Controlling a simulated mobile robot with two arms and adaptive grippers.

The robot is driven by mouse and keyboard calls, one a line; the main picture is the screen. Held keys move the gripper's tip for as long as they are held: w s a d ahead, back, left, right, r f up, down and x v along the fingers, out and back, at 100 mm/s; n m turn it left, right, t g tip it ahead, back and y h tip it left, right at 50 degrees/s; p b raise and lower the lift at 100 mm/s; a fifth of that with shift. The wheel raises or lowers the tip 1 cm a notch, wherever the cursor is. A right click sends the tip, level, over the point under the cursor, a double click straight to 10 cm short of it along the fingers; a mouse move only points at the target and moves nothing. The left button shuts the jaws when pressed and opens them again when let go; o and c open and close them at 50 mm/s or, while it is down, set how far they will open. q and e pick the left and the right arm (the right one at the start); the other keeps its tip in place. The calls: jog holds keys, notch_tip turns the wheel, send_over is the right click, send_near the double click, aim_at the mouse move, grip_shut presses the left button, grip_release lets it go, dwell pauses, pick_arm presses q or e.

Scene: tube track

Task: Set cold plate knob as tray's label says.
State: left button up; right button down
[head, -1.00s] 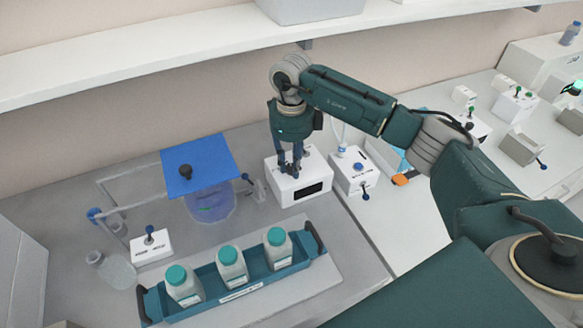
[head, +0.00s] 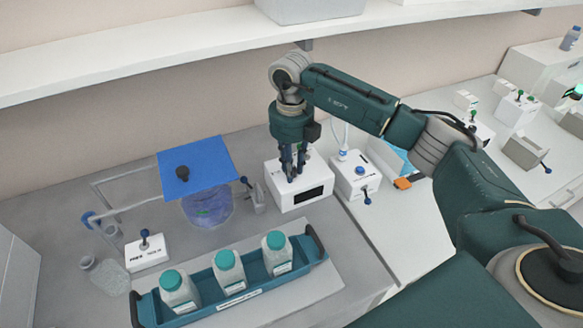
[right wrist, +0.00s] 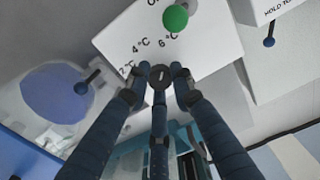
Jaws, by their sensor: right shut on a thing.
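The cold plate box (head: 283,201) is white with a dark display on its front. My right gripper (head: 292,174) points down onto its top. In the right wrist view, the fingers (right wrist: 159,80) close around a dark round knob (right wrist: 161,75) with a pale pointer mark. Markings 2 °C, 4 °C and 6 °C are printed around the knob on the white top (right wrist: 195,45); I cannot tell exactly which one the pointer faces. The teal tray (head: 202,312) holds three bottles with teal caps. Its white front label (head: 240,298) is too small to read. My left gripper is out of view.
A green ball-topped lever (right wrist: 175,18) stands close to the knob. A white box with a blue button (head: 357,178) stands right of the cold plate. A blue panel (head: 205,162) over a round vessel (head: 208,207) stands left. A small switch box (head: 148,256) sits farther left.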

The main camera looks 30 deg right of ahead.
jog(key=shift+w+r, duration=0.1)
jog(key=shift+r, duration=0.05)
dwell(0.4)
jog(key=c, duration=1.5)
grip_release()
notch_tip(320, 180, up, 12)
jog(key=shift+f, duration=0.1)
